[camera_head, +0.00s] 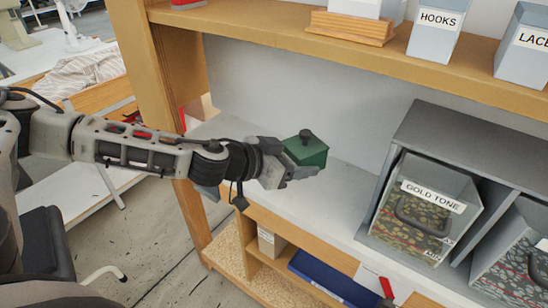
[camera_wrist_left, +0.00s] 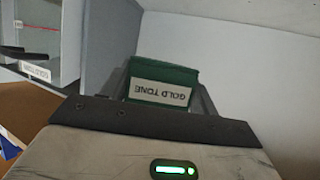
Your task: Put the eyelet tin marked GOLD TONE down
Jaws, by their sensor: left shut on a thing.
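A green eyelet tin (camera_head: 305,152) with a dark knob on top is held in my left gripper (camera_head: 290,172), over the white shelf surface. In the left wrist view the tin (camera_wrist_left: 162,82) sits between the fingers, and its GOLD TONE label shows upside down. My left gripper is shut on it. Whether the tin's base touches the shelf cannot be told, as the gripper hides its lower part. My right gripper is not in either view.
A grey cabinet (camera_head: 455,125) with clear-fronted bins stands on the shelf at right; one bin (camera_head: 425,210) is also labelled GOLD TONE. An upper shelf (camera_head: 350,52) overhangs, with a HOOKS box (camera_head: 437,32). White shelf surface (camera_head: 325,205) is clear between tin and cabinet.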

